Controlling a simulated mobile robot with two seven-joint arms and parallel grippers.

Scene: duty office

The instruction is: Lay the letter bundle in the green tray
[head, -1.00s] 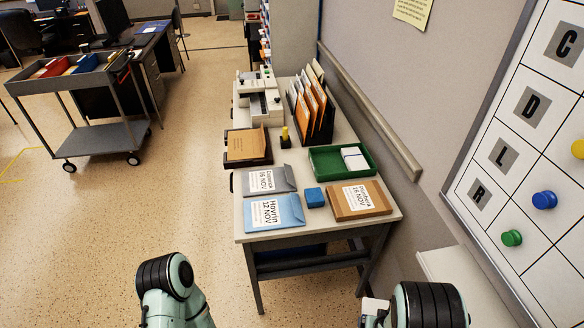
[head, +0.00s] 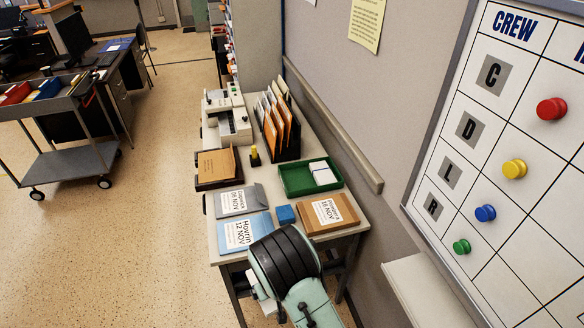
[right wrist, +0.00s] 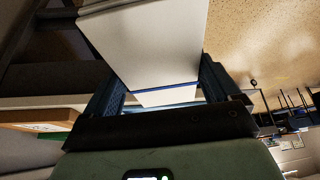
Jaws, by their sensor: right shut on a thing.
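The green tray (head: 284,184) stands on the side table's right part in the head view, with a small white stack (head: 321,172) lying in it. In the right wrist view my right gripper (right wrist: 163,88) is shut on a white, flat-sided thing with a blue line across it (right wrist: 150,45), which looks like the letter bundle. Its far end runs out of the picture. My left gripper is not in view.
An orange file rack (head: 284,125) stands behind the tray. A magnet board (head: 510,215) is at right.

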